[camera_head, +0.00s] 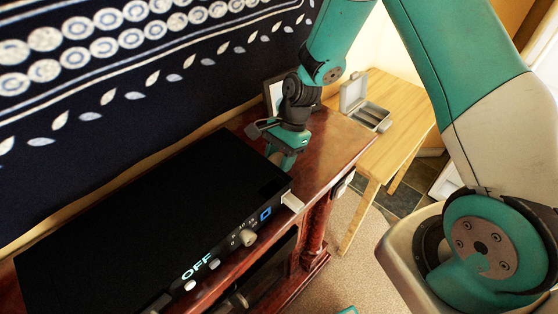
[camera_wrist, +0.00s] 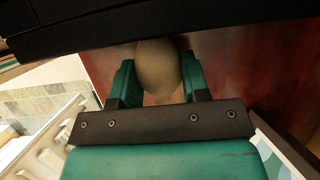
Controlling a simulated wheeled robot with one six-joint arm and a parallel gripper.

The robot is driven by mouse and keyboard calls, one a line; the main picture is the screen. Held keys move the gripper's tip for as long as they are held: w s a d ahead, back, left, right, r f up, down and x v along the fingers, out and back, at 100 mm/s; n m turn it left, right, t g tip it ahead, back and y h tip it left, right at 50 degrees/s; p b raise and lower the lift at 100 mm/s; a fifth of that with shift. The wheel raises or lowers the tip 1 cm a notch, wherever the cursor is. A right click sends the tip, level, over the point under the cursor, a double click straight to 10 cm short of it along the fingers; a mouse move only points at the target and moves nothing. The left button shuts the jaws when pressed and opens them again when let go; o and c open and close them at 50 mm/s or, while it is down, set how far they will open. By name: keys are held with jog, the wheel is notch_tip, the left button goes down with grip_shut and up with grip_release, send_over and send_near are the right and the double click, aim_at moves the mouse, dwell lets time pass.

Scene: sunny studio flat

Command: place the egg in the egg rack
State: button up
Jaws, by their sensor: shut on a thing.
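The egg (camera_wrist: 158,68) is brownish and sits between the two green fingers of my gripper (camera_wrist: 156,80) in the wrist view. The fingers are shut on its sides. In the head view my gripper (camera_head: 281,158) points down over the dark red wooden cabinet top, close to the back right corner of the black appliance. The egg cannot be made out there. I cannot tell for certain which thing is the egg rack. A grey open-lidded box (camera_head: 372,115) with compartments stands on the light wooden table.
The black appliance (camera_head: 150,215), its display reading OFF, covers much of the cabinet top (camera_head: 335,140). A small white piece (camera_head: 292,202) sits at its right front corner. A dark-framed object (camera_head: 274,93) stands behind my gripper. The light wooden table (camera_head: 405,102) has bare room.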

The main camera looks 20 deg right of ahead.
jog(key=shift+f, duration=1.15)
jog(key=shift+f, duration=0.1)
jog(key=o, duration=1)
